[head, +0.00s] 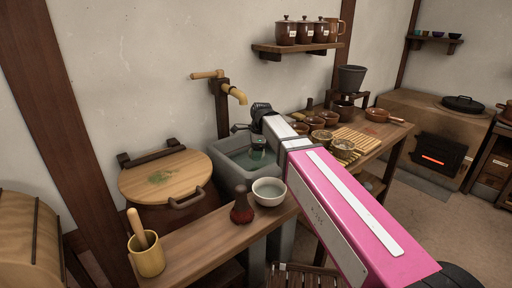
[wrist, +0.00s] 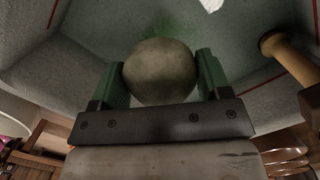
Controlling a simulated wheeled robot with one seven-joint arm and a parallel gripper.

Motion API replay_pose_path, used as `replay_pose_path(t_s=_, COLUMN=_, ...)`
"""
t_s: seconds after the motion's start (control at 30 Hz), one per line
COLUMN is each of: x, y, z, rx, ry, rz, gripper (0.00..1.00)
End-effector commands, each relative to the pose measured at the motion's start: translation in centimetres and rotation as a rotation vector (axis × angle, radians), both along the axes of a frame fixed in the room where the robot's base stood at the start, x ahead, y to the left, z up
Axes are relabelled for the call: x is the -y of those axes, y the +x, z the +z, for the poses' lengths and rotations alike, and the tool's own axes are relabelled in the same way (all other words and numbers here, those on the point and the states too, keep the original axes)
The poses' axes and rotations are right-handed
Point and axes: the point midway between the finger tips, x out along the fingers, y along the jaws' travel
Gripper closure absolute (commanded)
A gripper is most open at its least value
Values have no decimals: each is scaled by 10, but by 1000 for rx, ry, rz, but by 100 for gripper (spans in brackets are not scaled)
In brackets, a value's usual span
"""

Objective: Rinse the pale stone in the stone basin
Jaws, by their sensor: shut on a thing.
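The pale stone (wrist: 160,72) is a round grey-beige lump in the wrist view. My gripper (wrist: 163,75) is shut on it, with a green finger pressed on each side. In the head view my gripper (head: 259,150) reaches down into the grey stone basin (head: 232,184), above or at the greenish water. I cannot tell whether the stone touches the water, and the stone itself is hidden there.
A white bowl (head: 269,192) and a dark red bottle-like thing (head: 241,206) stand on the front bench. A yellow mortar (head: 148,258) is at its left end. A lidded wooden tub (head: 165,178) stands left of the basin. Several small pots (head: 318,124) crowd the counter to the right.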

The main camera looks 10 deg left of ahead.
Motion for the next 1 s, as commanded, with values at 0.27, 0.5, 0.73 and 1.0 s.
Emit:
replay_pose_path(t_s=0.27, x=0, y=0, z=-24, rx=-1, ry=0, rz=0, gripper=65)
replay_pose_path(t_s=0.5, x=0, y=0, z=-44, rx=-1, ry=0, rz=0, gripper=65)
replay_pose_path(t_s=0.73, x=0, y=0, z=-63, rx=-1, ry=0, rz=0, gripper=65)
replay_pose_path(t_s=1.0, x=0, y=0, z=-81, rx=-1, ry=0, rz=0, gripper=65)
